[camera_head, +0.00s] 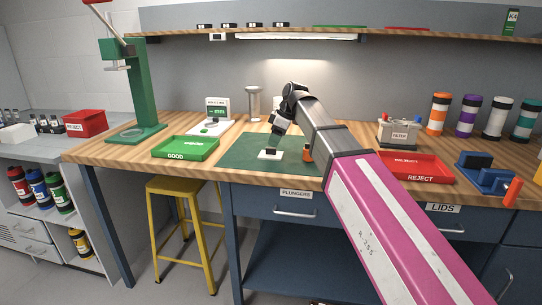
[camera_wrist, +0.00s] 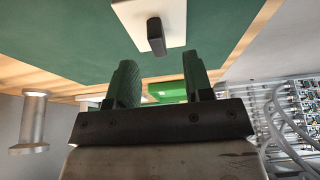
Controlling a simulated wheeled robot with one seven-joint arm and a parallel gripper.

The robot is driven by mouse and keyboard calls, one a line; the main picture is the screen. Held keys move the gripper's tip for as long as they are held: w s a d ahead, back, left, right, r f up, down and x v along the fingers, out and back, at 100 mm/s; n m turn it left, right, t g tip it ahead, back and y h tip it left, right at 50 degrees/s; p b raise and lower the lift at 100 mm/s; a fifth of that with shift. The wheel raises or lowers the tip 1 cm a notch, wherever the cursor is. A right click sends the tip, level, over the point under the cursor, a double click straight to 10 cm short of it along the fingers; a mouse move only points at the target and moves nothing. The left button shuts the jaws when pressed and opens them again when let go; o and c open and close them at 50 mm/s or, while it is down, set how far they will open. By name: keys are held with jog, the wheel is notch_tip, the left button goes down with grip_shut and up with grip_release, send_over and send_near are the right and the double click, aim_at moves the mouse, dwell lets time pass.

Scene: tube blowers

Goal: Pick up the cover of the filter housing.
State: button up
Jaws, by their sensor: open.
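The cover, a white square plate with a dark upright knob (camera_head: 269,153), lies on the green mat (camera_head: 240,155) at the middle of the bench. In the wrist view the cover (camera_wrist: 172,14) is near the top, beyond my fingertips. My gripper (camera_head: 276,132) is just above and behind it. In the wrist view my gripper (camera_wrist: 158,68) has its two green fingers apart with nothing between them, and it does not touch the knob. The filter housing, a light box labelled FILTER (camera_head: 398,134), stands at the bench's back right.
A small orange-and-dark item (camera_head: 307,152) stands right of the cover, near my arm. A green GOOD tray (camera_head: 186,147) is left and a red REJECT tray (camera_head: 416,168) right. A metal spool-shaped stand (camera_head: 253,104) and a shelf (camera_head: 330,36) are behind.

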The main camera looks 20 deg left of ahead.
aim_at(271, 148)
jog(key=x, duration=0.4)
jog(key=shift+d+f, duration=0.1)
jog(key=shift+d, duration=0.05)
grip_shut()
